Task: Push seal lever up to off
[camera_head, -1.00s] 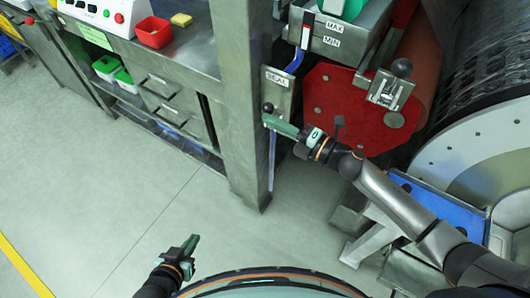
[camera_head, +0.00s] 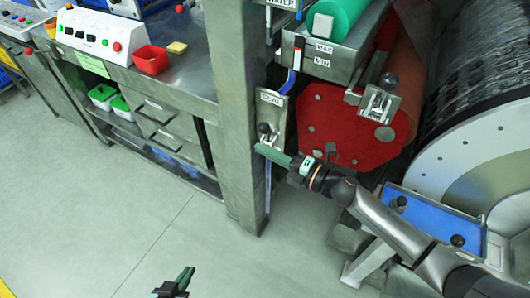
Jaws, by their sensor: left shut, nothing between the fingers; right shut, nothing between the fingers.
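The seal lever has a black ball knob (camera_head: 263,128) and sits on a small metal plate labelled SEAL (camera_head: 271,98), fixed beside the grey post. My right gripper (camera_head: 262,149) is shut and empty, with its green fingertips just below the knob at the lever's plate. Whether the fingertips touch the lever cannot be told. The lower part of the lever is hidden behind the fingers. My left gripper (camera_head: 187,276) is shut and empty, low over the floor at the bottom of the view.
A grey post (camera_head: 232,120) stands just left of the plate. A red octagonal plate (camera_head: 345,125) and a large drum (camera_head: 480,130) are to the right. A bench with a control panel (camera_head: 95,35) is at upper left. Floor at lower left is clear.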

